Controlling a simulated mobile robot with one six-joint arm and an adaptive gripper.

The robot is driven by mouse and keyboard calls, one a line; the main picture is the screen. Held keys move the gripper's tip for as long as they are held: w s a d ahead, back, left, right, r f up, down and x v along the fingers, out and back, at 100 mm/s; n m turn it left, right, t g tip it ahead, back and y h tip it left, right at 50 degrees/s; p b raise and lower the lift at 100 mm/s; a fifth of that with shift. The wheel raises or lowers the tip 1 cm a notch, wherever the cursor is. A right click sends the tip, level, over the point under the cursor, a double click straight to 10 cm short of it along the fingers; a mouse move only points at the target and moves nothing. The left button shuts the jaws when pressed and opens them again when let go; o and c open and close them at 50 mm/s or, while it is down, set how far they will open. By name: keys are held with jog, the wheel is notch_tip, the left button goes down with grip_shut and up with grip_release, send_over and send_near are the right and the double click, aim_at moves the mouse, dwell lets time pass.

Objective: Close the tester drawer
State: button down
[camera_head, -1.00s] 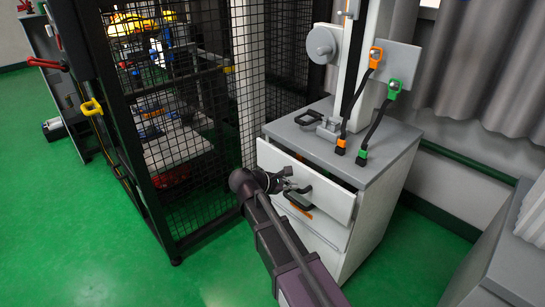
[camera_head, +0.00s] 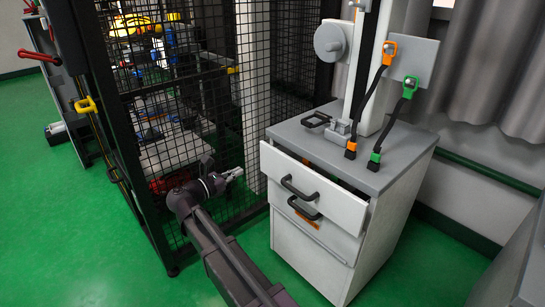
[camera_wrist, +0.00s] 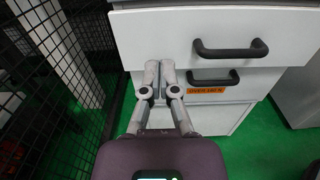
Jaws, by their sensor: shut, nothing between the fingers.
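The tester drawer (camera_head: 315,186) is the top drawer of a white cabinet with a grey top. It stands partly pulled out, with a dark gap behind its front. Its black handle (camera_head: 299,187) also shows in the wrist view (camera_wrist: 231,49). A second front (camera_head: 315,226) with a black handle and an orange label sits below it. My gripper (camera_head: 239,173) is shut and empty, to the left of the drawer front and apart from the handle. In the wrist view my gripper (camera_wrist: 160,64) points at the cabinet, left of both handles, near the drawer's lower edge.
A black mesh cage (camera_head: 205,120) stands close on the left of the cabinet and my gripper. The cabinet top (camera_head: 349,165) carries the tower column and orange and green plugged cables. Green floor (camera_head: 385,265) is open in front and to the right.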

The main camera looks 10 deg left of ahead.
aim_at(276, 153)
jog(key=shift+w+d, duration=0.15)
jog(key=x, duration=1.3)
jog(key=shift+w+d, duration=0.25)
jog(key=shift+d, duration=0.05)
